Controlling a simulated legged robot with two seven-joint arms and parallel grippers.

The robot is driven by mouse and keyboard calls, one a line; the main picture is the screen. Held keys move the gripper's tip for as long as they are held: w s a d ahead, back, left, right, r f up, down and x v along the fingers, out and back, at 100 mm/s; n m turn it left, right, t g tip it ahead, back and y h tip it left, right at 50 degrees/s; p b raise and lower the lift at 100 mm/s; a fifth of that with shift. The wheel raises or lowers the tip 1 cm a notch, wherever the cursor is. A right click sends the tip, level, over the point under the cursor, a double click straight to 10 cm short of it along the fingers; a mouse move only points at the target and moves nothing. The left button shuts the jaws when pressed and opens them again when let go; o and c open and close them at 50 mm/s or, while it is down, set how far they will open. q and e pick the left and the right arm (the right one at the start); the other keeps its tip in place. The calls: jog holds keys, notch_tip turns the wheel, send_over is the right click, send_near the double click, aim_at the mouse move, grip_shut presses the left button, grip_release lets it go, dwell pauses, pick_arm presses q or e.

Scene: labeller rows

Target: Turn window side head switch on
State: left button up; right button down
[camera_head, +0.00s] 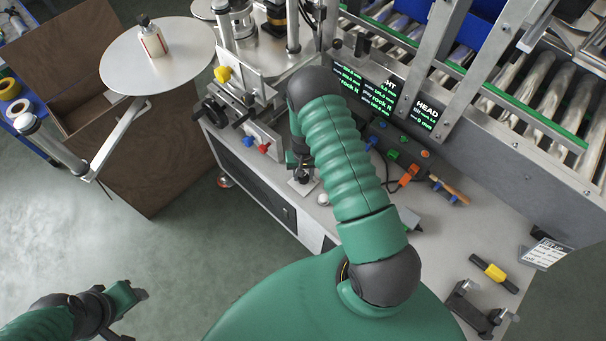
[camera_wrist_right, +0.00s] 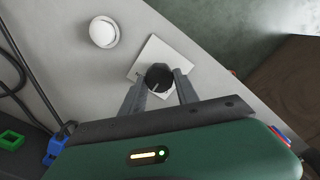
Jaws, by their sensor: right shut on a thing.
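The head switch is a black round knob (camera_wrist_right: 158,76) on a white square plate (camera_wrist_right: 150,53) in the right wrist view. My right gripper (camera_wrist_right: 159,83) has one finger on each side of the knob and is shut on it. In the head view this gripper (camera_head: 301,171) is at the near edge of the machine bench, above the plate (camera_head: 300,187), and my own arm partly covers it. A thin pale mark shows on the knob, but its setting is too small to read. My left gripper (camera_head: 130,298) is low at the left, over the floor, away from the machine; its fingers are unclear.
A white dome (camera_wrist_right: 104,32) is beside the plate. Display screens (camera_head: 383,97) and a control box (camera_head: 400,150) stand behind my right arm. A screwdriver (camera_head: 450,190) and a yellow-black tool (camera_head: 494,272) lie on the bench. A round table (camera_head: 120,60) holds a white bottle (camera_head: 152,42).

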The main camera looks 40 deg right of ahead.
jog(key=m, duration=0.4)
jog(key=shift+m, duration=0.3)
jog(key=m, duration=0.4)
jog(key=shift+s+m, duration=0.1)
jog(key=shift+m, duration=0.3)
jog(key=c, duration=0.9)
grip_release()
notch_tip(320, 180, up, 17)
jog(key=p, duration=0.1)
jog(key=shift+f, duration=0.15)
